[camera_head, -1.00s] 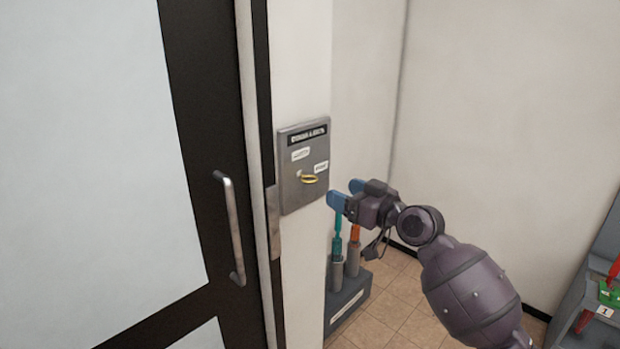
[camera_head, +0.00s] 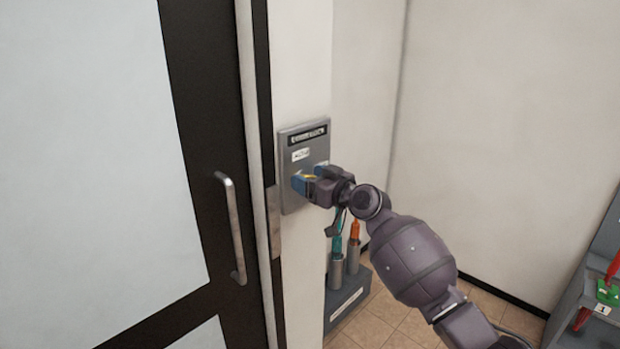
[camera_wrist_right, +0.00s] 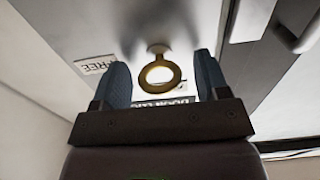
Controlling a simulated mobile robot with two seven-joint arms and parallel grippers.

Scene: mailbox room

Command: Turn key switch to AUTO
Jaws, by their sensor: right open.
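The grey key switch panel (camera_head: 291,139) is on the narrow white wall beside the door, with a dark title strip and small white labels. The yellow ring-shaped key (camera_wrist_right: 160,74) stands out from the panel in the right wrist view, and a bit of it shows in the head view (camera_head: 311,177). My right gripper (camera_head: 309,178) is at the panel, with its blue fingers on either side of the key. In the right wrist view the fingers (camera_wrist_right: 161,80) are apart, with gaps to the ring on both sides. The panel's right label is mostly hidden by the gripper in the head view. My left gripper is not in view.
A dark-framed glass door with a metal handle (camera_head: 231,228) is left of the panel. A grey holder (camera_head: 346,299) with teal- and orange-topped tools stands on the floor below. A grey shelf unit (camera_head: 590,282) with red and green items is at the right edge.

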